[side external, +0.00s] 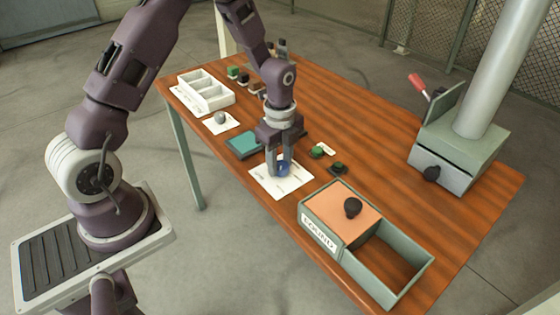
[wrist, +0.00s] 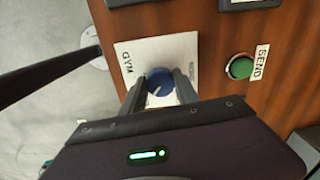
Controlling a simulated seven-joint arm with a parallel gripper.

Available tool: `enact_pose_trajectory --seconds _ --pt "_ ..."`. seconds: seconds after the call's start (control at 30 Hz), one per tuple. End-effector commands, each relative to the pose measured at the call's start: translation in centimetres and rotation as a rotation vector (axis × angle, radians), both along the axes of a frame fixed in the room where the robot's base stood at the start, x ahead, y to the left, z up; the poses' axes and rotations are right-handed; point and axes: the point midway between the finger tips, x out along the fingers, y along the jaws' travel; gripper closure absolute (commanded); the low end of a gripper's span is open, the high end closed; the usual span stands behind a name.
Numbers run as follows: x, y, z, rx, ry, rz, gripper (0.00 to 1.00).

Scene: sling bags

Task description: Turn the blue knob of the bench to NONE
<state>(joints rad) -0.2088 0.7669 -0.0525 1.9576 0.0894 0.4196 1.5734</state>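The blue knob (side external: 283,169) sits on a white plate (side external: 291,187) on the bench. In the wrist view the knob (wrist: 160,82) has a pale mark pointing to the lower left. The plate (wrist: 128,50) reads GYM at its left; another label at its right is too small to read. My gripper (side external: 281,166) points down over the plate, with one finger on each side of the knob. In the wrist view the fingers (wrist: 160,84) press close to the knob with no clear gap.
A green button (wrist: 240,67) labelled SEND is right of the plate. A teal block (side external: 242,144) lies behind it. A box with a sliding lid (side external: 337,211) stands at the front right, a lever unit (side external: 450,155) farther right, a white tray (side external: 206,92) at the back left.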

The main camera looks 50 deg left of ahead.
Motion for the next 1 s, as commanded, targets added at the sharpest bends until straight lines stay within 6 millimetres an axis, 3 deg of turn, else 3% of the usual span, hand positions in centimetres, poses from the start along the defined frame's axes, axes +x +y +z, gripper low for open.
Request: enact_pose_trajectory --seconds 0.03,0.13,0.53,1.0 --pt "0.01 0.00 0.01 0.000 0.000 0.000 0.82" --pt "0.02 0.00 0.02 0.000 -0.001 0.000 1.00" --pt "-0.01 0.00 0.05 0.000 -0.001 0.092 1.00" --pt "-0.14 -0.01 0.07 0.001 -0.001 0.507 1.00"
